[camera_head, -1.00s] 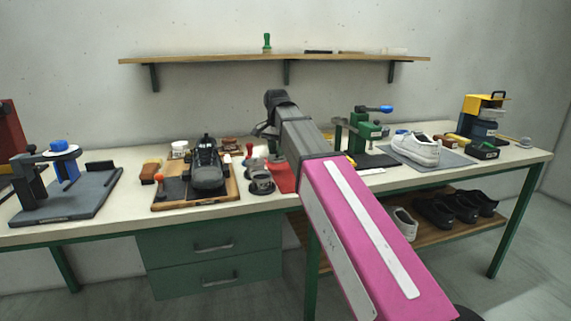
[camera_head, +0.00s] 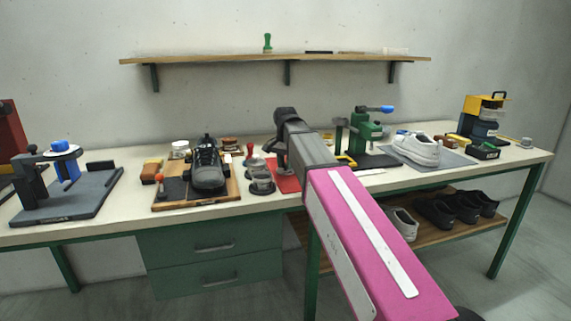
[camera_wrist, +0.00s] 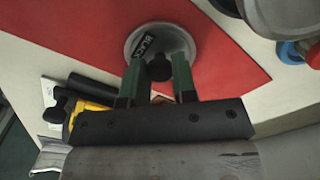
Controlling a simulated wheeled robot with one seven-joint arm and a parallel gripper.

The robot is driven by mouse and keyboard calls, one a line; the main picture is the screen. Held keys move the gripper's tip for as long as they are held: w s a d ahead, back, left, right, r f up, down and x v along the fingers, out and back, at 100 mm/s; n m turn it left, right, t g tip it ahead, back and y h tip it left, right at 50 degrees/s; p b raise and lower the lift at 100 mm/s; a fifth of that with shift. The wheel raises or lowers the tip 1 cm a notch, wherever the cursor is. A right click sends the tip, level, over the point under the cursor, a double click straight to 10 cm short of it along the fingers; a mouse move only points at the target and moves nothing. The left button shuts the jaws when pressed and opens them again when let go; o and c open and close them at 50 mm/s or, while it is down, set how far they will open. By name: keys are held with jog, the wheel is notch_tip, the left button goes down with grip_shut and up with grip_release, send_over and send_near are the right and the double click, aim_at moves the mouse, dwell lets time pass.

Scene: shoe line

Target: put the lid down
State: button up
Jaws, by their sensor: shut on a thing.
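The lid (camera_wrist: 178,40) is a round grey disc with a dark knob and a dark label, seen in the wrist view. My gripper (camera_wrist: 158,70) is shut on its knob, one green finger on each side. The lid is over the red mat (camera_wrist: 70,35); I cannot tell whether it touches the mat. In the head view my gripper (camera_head: 282,163) is low over the red mat (camera_head: 289,184), and my arm hides part of that area; the lid is not clear there.
Grey tins (camera_head: 261,180) stand just left of the mat. A board with a black shoe (camera_head: 207,170) lies further left. A green press (camera_head: 362,135) and a yellow-handled tool (camera_head: 346,161) are to the right. The mat around the lid looks mostly bare.

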jog(key=shift+f, duration=0.15)
jog(key=o, duration=0.9)
notch_tip(320, 180, up, 12)
jog(key=shift+r, duration=0.2)
